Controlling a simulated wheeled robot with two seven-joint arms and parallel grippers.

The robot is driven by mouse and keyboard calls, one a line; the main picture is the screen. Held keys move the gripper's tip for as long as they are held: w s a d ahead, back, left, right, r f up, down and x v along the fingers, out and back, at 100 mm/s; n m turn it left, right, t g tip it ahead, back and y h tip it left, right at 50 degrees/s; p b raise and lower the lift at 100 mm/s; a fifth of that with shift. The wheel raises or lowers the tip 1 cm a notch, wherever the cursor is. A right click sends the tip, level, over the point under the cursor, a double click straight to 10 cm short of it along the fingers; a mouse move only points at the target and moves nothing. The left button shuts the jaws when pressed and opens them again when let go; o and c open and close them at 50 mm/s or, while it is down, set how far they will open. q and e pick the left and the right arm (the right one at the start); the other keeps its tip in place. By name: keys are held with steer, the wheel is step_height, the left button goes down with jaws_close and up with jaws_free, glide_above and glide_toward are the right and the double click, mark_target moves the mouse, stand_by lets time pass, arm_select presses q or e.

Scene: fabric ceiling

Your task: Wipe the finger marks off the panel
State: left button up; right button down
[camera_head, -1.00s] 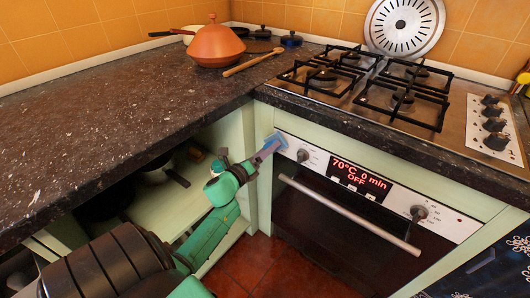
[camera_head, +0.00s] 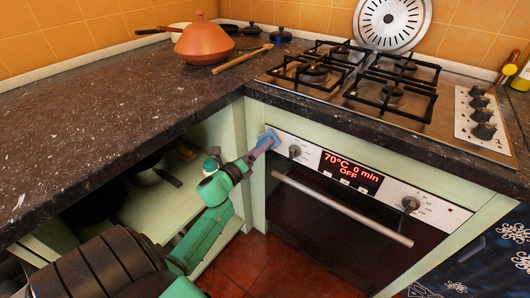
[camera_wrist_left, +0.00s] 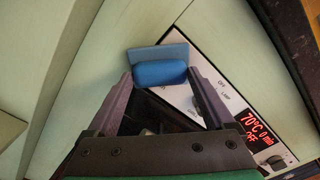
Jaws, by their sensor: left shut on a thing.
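The oven's control panel (camera_head: 325,165) is a pale metal strip with a knob near each end and a red display reading "70°C 0 min OFF". My left gripper (camera_head: 260,149) is shut on a blue sponge (camera_head: 268,138) at the panel's left end, left of the left knob. In the left wrist view the sponge (camera_wrist_left: 160,73) is a darker blue block with a flat, lighter blue face, between the two fingertips. It overlaps the panel's left edge and the green cabinet frame; whether it touches cannot be told. No finger marks can be made out. My right gripper is out of view.
The oven handle (camera_head: 340,208) sticks out below the panel. The dark countertop edge (camera_head: 390,154) overhangs above it, with the gas hob (camera_head: 365,85) on top. An open cabinet (camera_head: 165,205) lies to the left. The floor in front is clear.

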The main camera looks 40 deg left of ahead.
arm_select(q)
steer(key=shift+a, duration=0.3)
steer(key=s+p, duration=0.1)
steer(key=s, duration=0.5)
steer(key=shift+d, duration=0.1)
steer(key=s, duration=0.3)
stand_by(0.4)
